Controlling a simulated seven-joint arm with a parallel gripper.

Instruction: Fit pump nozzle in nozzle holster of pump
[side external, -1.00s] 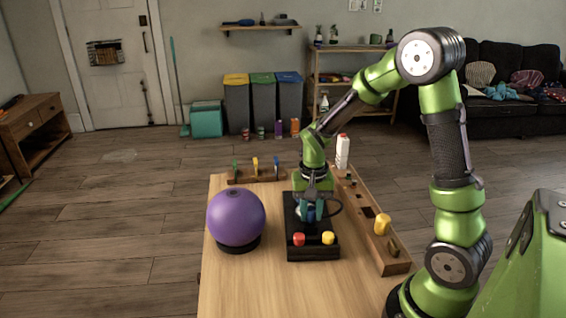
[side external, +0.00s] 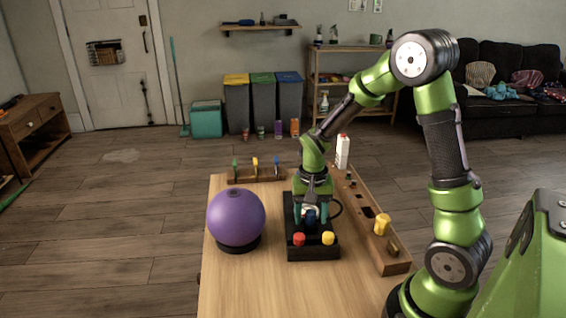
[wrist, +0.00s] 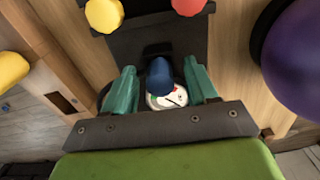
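The pump (side external: 316,253) is a black block on the table with a red and a yellow knob; its dark body also shows in the wrist view (wrist: 185,40). A blue piece (wrist: 160,75), apparently the pump nozzle, stands at the pump, with a white round dial face beside it. It also shows in the side view (side external: 311,216). Whether it is fully seated in the holster is hidden. My gripper (wrist: 159,66) has its teal fingers apart on either side of the blue piece, with a gap at each side. The side view shows my gripper (side external: 310,212) low over the pump.
A purple ball (side external: 236,217) on a black ring stands left of the pump. A wooden rack (side external: 391,262) with a yellow knob runs along the right. A small rack (side external: 256,178) with coloured pieces and a white bottle (side external: 343,152) are behind. The table front is clear.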

